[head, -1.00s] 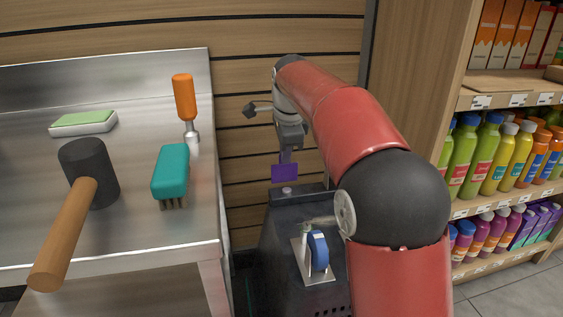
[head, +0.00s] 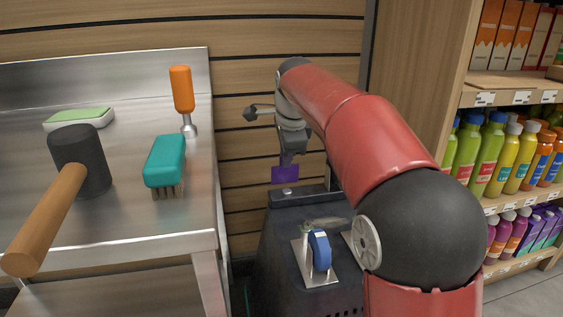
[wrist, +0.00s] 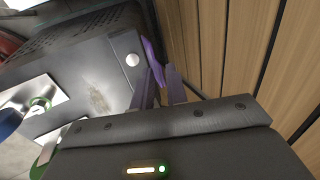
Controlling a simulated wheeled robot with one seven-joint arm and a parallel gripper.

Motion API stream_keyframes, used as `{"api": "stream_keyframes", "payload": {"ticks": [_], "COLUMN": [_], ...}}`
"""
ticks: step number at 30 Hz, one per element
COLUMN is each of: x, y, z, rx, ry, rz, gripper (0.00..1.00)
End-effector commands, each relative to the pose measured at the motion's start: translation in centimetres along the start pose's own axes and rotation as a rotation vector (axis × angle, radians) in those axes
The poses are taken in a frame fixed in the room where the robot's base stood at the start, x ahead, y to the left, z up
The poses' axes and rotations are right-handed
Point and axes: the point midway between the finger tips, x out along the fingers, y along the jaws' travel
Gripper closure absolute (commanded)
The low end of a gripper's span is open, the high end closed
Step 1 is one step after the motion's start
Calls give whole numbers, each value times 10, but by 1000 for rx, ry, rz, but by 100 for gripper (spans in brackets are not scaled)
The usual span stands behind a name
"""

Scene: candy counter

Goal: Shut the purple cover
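The purple cover (head: 285,174) stands raised at the back edge of a dark box (head: 275,225), near the wooden wall. My gripper (head: 287,157) points down at the cover's upper part in the head view. In the wrist view the cover (wrist: 152,55) is seen nearly edge-on, its near end between or just beyond my fingertips (wrist: 161,72). The two fingers are apart with a gap between them. Whether either finger touches the cover cannot be told.
A blue ring-shaped part (head: 319,250) on a metal plate stands on the box top. A steel counter (head: 110,230) at left holds a mallet (head: 80,165), a teal brush (head: 165,160), an orange-handled tool (head: 182,90) and a sponge (head: 80,116). Bottle shelves (head: 490,200) stand at right.

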Motion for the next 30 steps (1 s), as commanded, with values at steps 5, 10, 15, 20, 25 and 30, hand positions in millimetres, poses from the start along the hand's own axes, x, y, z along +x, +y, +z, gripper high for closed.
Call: {"api": "stream_keyframes", "payload": {"ticks": [5,10,15,20,25,30], "x": [0,-2,-11,-24,-38,-52], "y": [-1,-1,-2,-2,-2,-2], "z": [0,0,0,0,0,0], "rx": [0,0,0,0,0,0], "ry": [0,0,0,0,0,0], "rz": [2,1,1,1,0,0], "gripper": [78,78,78,78,78,78]}}
